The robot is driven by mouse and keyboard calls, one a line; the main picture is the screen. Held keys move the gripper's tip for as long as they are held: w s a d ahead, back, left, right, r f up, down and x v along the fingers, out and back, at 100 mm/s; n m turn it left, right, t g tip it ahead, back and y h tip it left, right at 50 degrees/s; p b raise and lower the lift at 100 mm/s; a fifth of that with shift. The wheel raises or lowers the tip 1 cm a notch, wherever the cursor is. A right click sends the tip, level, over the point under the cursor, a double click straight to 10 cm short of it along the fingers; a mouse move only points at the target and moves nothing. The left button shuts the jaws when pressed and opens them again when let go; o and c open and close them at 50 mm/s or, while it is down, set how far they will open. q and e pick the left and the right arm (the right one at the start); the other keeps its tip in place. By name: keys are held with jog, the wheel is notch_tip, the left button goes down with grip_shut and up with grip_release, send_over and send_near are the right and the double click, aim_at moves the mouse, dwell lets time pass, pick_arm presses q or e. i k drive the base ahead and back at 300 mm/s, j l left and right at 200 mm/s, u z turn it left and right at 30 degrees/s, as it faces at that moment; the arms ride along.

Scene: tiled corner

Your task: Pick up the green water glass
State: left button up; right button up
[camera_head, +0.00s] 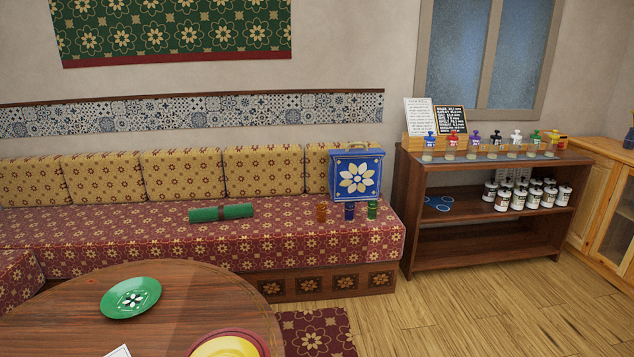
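A small green glass (372,210) stands upright on the red patterned bench seat (130,232), near the seat's right end. A blue glass (349,211) stands just left of it, and an amber glass (321,213) stands further left. A blue box with a white flower (357,174) stands right behind the blue and green glasses. Neither of my grippers shows in the head view.
A round wooden table (60,325) with a green plate (131,298) and a yellow plate (225,346) fills the lower left. A rolled green mat (221,212) lies on the bench. A dark shelf (480,243) with bottles and jars stands at right. The wooden floor (460,310) before it is clear.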

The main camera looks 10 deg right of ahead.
aim_at(372, 210)
jog(key=i+l+z, duration=0.7)
jog(key=i+l, duration=0.1)
jog(key=i, duration=0.1)
